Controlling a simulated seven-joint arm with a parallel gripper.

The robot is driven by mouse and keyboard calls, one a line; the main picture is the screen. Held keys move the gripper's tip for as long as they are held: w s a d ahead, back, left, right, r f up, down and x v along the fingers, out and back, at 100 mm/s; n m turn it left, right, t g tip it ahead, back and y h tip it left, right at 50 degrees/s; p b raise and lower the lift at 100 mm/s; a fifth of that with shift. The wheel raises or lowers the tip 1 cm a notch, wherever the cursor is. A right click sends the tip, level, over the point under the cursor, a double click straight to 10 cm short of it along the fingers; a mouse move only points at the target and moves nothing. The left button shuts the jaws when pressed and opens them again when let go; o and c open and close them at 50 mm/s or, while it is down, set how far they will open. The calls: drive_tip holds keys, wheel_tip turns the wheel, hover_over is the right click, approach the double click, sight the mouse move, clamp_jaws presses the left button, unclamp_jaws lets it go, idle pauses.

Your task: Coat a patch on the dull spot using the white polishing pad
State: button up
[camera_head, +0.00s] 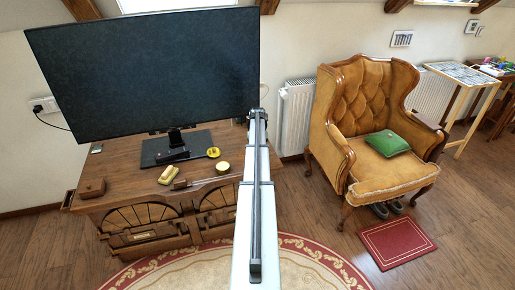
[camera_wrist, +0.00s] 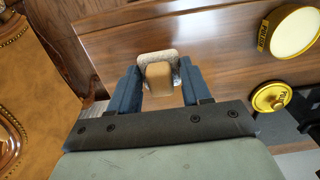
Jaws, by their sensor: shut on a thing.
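In the wrist view my gripper (camera_wrist: 159,76) is shut on the tan block-shaped handle of the white polishing pad (camera_wrist: 157,56). The pad's pale rim shows beyond the blue fingers, over the brown wooden top of the cabinet (camera_wrist: 125,38). I cannot tell whether the pad touches the wood. In the head view the cabinet (camera_head: 125,168) stands at the left, and my arm hides the gripper and pad. I cannot clearly make out a dull spot on the wood in either view.
A large black screen (camera_head: 145,75) stands on the cabinet. A yellow tin (camera_head: 223,167), a yellow round lid-like disc (camera_head: 213,152), a yellow sponge-like block (camera_head: 168,174) and a brown box (camera_head: 92,188) lie there too. An armchair (camera_head: 375,110) with a green cushion (camera_head: 387,143) stands right of my arm.

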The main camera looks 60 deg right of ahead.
drive_tip(key=shift+f, duration=1.95)
drive_tip(key=shift+w+d+f, duration=0.25)
drive_tip(key=shift+f, duration=0.2)
drive_tip(key=shift+w+d+f, duration=0.2)
drive_tip(key=shift+d+f, duration=0.05)
drive_tip(key=shift+f, duration=0.2)
drive_tip(key=shift+w+d, duration=0.75)
drive_tip(key=shift+d, duration=0.05)
drive_tip(key=shift+w+a, duration=0.5)
drive_tip(key=shift+w, duration=0.3)
drive_tip(key=shift+s+a, duration=1.35)
drive_tip(key=shift+a, duration=0.25)
drive_tip(key=shift+w+a, duration=0.5)
drive_tip(key=shift+w, duration=0.1)
drive_tip(key=w+d, duration=0.2)
drive_tip(key=d, duration=0.1)
drive_tip(key=shift+w, duration=0.4)
drive_tip(key=shift+w+a, duration=0.5)
drive_tip(key=shift+a, duration=0.35)
drive_tip(key=shift+s+a, duration=1.3)
drive_tip(key=shift+s, duration=0.1)
wheel_tip(320, 180, up, 2)
drive_tip(key=shift+d+r, duration=0.1)
drive_tip(key=shift+r, duration=0.1)
drive_tip(key=shift+w+r, duration=0.1)
drive_tip(key=shift+r, duration=2.75)
